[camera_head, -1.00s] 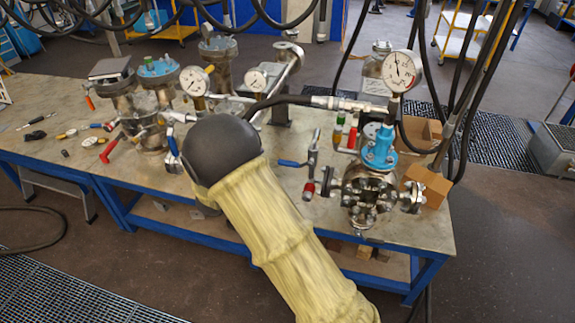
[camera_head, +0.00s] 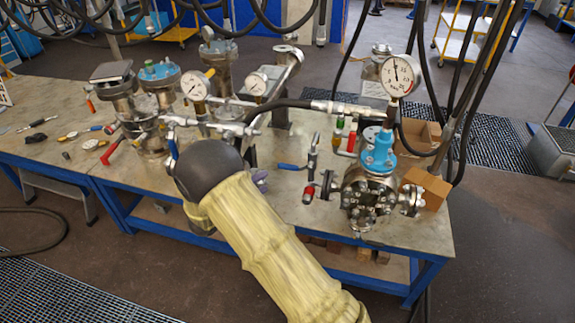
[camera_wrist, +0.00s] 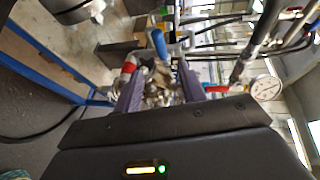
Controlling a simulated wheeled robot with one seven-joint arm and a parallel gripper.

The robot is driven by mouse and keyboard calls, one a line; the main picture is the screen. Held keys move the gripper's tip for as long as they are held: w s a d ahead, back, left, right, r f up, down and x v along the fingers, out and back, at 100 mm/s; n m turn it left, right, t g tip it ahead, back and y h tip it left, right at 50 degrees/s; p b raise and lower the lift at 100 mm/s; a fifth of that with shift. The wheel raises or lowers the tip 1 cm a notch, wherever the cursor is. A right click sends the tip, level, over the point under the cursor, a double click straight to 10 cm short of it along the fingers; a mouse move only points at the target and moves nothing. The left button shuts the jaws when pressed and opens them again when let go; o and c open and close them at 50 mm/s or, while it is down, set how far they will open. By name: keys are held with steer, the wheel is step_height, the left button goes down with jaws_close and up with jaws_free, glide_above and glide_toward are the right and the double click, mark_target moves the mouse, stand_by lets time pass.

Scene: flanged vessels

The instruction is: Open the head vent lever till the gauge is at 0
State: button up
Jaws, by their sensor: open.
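The vessel with the blue head (camera_head: 378,160) stands at the right end of the bench. A round white gauge (camera_head: 400,75) stands above it; its needle is too small to read surely, and a gauge also shows in the wrist view (camera_wrist: 266,88). A red lever (camera_head: 346,153) sits left of the blue head. A blue-handled lever (camera_head: 290,166) and a red-ended handle (camera_head: 308,193) stick out left of the vessel. I cannot tell which is the head vent lever. My gripper (camera_wrist: 160,90) is open, apart from the vessel and left of it. Its tips are mostly hidden behind my wrist in the head view.
More vessels (camera_head: 160,90) with two gauges (camera_head: 195,86) fill the bench's left half. Cardboard boxes (camera_head: 427,187) stand right of the vessel. Hoses hang at the right. Bare bench top (camera_head: 310,228) lies in front.

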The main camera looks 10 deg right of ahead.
mark_target(288, 167)
steer(key=p+x, duration=0.4)
steer(key=x, duration=0.9)
steer(key=shift+d, duration=0.15)
jaws_close()
